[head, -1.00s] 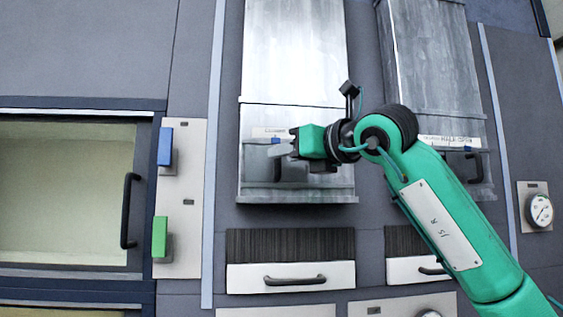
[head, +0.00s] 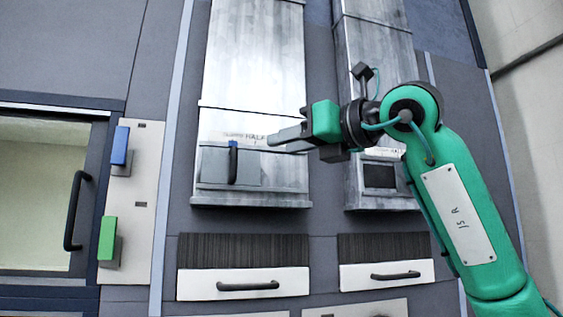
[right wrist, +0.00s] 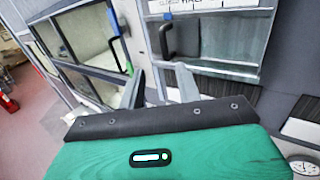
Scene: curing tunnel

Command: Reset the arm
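My right gripper (head: 272,143) is in front of the left metal duct, near its right edge. Its fingers stand apart with nothing between them, as the right wrist view (right wrist: 160,80) shows. A black upright handle with a blue top (head: 233,163) is on the left duct's lower panel, to the left of the fingertips. The handle also shows in the right wrist view (right wrist: 166,38), beyond the fingers and apart from them. My right arm comes in from the lower right and hides part of the right metal duct (head: 372,60). My left gripper is not in view.
At the left is a windowed door with a black handle (head: 76,210). Beside it are a blue switch (head: 120,146) and a green switch (head: 107,238). Below the ducts are two white drawer fronts (head: 243,284) (head: 387,275). A gauge (right wrist: 303,167) shows in the right wrist view.

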